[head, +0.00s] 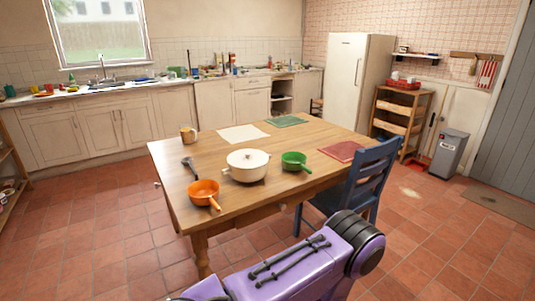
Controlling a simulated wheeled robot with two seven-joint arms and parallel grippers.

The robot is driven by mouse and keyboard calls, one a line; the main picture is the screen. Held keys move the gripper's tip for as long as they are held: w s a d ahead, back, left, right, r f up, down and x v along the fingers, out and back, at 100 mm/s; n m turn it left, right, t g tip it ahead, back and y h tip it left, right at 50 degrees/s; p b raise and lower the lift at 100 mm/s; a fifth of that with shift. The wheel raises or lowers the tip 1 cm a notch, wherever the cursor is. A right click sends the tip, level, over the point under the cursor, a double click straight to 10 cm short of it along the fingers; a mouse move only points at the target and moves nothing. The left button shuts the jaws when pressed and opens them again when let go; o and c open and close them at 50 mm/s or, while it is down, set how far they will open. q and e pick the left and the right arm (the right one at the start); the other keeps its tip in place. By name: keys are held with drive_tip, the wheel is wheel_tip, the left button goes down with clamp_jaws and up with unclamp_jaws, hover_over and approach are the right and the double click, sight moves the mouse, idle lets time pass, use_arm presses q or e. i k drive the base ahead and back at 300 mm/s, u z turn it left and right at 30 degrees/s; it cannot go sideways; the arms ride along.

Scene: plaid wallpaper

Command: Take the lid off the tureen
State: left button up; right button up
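In the head view a white tureen (246,173) stands on the wooden table (213,151), near its front edge. Its white lid (248,158) sits on top, with a small knob in the middle. A purple part of my own body shows at the bottom of the view, apart from the table. Neither of my grippers shows, so I cannot see what they are doing.
An orange pan (203,192) and a green pan (294,160) flank the tureen. A blue chair (368,180) stands at the table's right. Floor left of the table is clear.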

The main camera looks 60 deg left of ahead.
sight(249, 158)
drive_tip(key=u, duration=0.35)
drive_tip(key=i, duration=1)
drive_tip(key=u, duration=0.6)
